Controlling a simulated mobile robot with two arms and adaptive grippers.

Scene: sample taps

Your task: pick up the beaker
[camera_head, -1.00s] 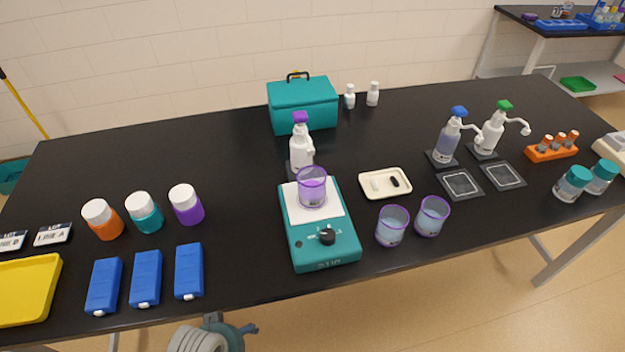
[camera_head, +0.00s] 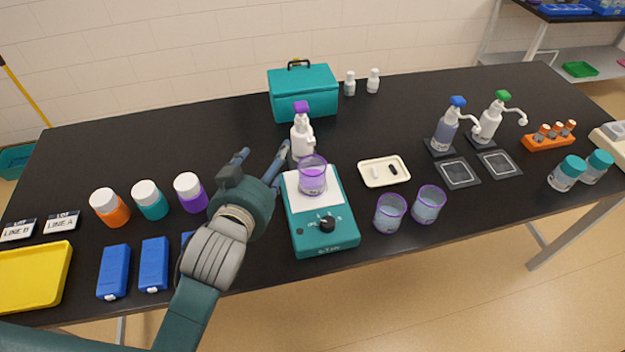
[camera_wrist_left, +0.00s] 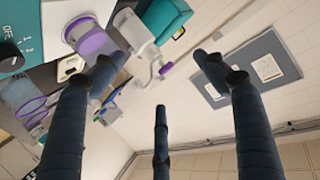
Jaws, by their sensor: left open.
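A clear beaker with a purple rim and purple contents (camera_head: 312,178) stands on the white top of a teal stirrer (camera_head: 322,238). Two more purple-rimmed beakers, one on the left (camera_head: 390,213) and one on the right (camera_head: 428,204), stand on the table right of the stirrer. My left gripper (camera_head: 262,158) is open and empty, over the table just left of the stirrer, apart from the beaker. In the left wrist view its dark fingers (camera_wrist_left: 160,90) are spread, and the beaker on the stirrer (camera_wrist_left: 90,38) shows at upper left. My right gripper is not in view.
A white purple-capped dispenser bottle (camera_head: 302,135) stands close behind the stirrer. A teal box (camera_head: 304,95) is at the back. A cream tray (camera_head: 384,172) lies right of the stirrer. Purple (camera_head: 190,192), teal and orange jars stand left of my gripper. The back left table is clear.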

